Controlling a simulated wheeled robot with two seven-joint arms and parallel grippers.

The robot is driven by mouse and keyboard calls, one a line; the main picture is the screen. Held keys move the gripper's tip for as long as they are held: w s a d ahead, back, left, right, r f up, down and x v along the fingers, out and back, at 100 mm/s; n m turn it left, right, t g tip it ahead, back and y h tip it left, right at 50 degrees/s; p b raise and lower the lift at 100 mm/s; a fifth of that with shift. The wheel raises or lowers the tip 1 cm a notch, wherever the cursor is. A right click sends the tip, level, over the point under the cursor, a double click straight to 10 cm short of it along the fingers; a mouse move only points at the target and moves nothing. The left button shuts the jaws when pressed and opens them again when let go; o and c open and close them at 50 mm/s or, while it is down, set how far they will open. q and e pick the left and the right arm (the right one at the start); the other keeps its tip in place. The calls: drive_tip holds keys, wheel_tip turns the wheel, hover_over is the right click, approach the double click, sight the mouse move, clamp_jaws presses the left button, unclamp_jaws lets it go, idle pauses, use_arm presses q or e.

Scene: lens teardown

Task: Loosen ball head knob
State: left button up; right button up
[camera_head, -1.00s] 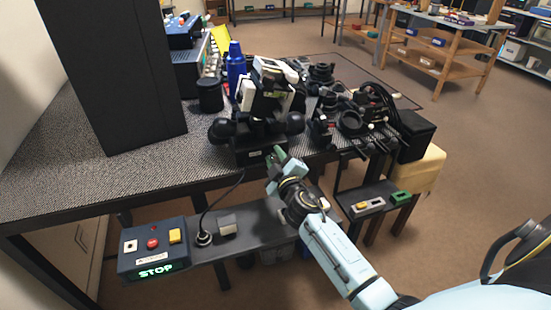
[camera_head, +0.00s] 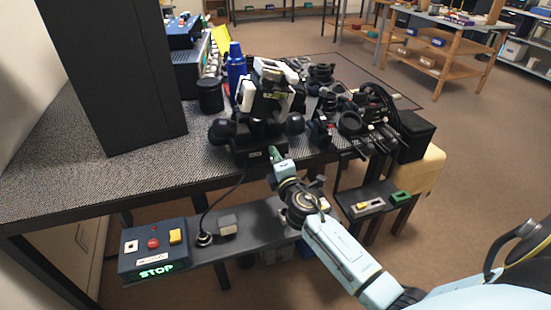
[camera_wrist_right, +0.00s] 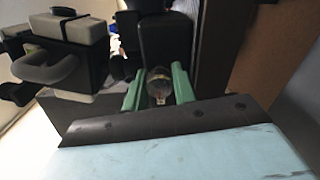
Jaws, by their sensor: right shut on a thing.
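A black device (camera_head: 262,125) with large round black knobs on both sides stands at the front edge of the table. My right gripper (camera_head: 274,155) reaches up from below to the front of its black base. In the right wrist view, the green fingers (camera_wrist_right: 158,90) of my right gripper are shut on a small round greyish knob (camera_wrist_right: 158,85), one finger on each side. A dark block stands behind the knob. In the head view my gripper hides the knob. My left gripper is not in view.
A tall black panel (camera_head: 115,75) stands at the left of the table (camera_head: 75,165). A control box (camera_head: 152,248) with a lit STOP sign sits on a lower shelf (camera_head: 262,222). Black camera parts (camera_head: 355,120) crowd the table to the right. A blue bottle (camera_head: 236,68) stands behind.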

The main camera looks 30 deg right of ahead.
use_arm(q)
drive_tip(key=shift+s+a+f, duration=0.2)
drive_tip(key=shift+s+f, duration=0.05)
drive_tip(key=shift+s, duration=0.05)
use_arm(e)
drive_tip(key=shift+n, duration=0.7)
drive_tip(key=o, duration=1)
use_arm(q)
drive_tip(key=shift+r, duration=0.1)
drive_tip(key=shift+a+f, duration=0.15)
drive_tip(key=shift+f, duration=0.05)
use_arm(e)
drive_tip(key=v, duration=1.3)
drive_tip(key=shift+s, duration=0.25)
